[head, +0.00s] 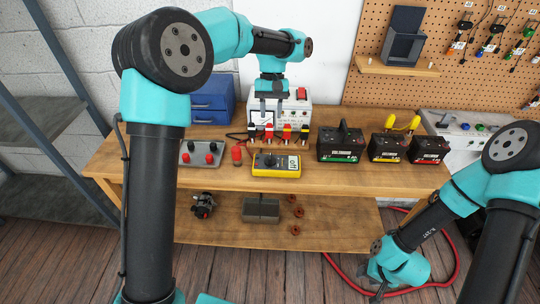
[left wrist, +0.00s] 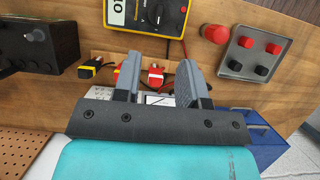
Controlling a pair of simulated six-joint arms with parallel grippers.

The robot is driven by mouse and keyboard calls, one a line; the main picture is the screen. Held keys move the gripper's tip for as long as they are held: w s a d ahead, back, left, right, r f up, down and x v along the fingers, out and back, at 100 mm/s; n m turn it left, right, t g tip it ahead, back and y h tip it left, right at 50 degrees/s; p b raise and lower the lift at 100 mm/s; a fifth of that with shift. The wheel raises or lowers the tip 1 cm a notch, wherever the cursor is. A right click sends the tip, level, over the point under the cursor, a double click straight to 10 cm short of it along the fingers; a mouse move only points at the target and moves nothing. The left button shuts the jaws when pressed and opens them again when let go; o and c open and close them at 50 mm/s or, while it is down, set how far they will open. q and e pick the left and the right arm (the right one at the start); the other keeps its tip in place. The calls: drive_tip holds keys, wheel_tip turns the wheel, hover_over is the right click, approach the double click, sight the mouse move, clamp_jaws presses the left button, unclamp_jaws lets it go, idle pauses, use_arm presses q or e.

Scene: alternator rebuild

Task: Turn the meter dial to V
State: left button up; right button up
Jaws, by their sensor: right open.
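The yellow meter (head: 276,164) lies on the workbench near its front edge, with a pale display and a dark round dial (head: 270,161). In the left wrist view the meter (left wrist: 172,31) is at the top, with the dial (left wrist: 154,11) cut by the frame edge. I cannot read the dial's setting. My left gripper (head: 267,123) is above the bench behind the meter, apart from it. In the left wrist view its fingers (left wrist: 158,68) are spread with nothing gripped. My right gripper (head: 378,292) hangs low in front of the bench at the lower right, away from the meter.
Several red, yellow and black clips (head: 285,132) stand behind the meter, before a white instrument box (head: 297,108). A grey terminal plate (head: 201,153) and a red knob (head: 237,155) are left of it. Dark batteries (head: 340,145) stand to its right. A red hose (head: 452,262) lies on the floor.

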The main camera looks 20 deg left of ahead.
sight(270, 157)
use_arm(q)
drive_tip(key=x, duration=1.4)
drive_tip(key=shift+s+f, duration=0.15)
drive_tip(key=shift+f, duration=0.2)
clamp_jaws()
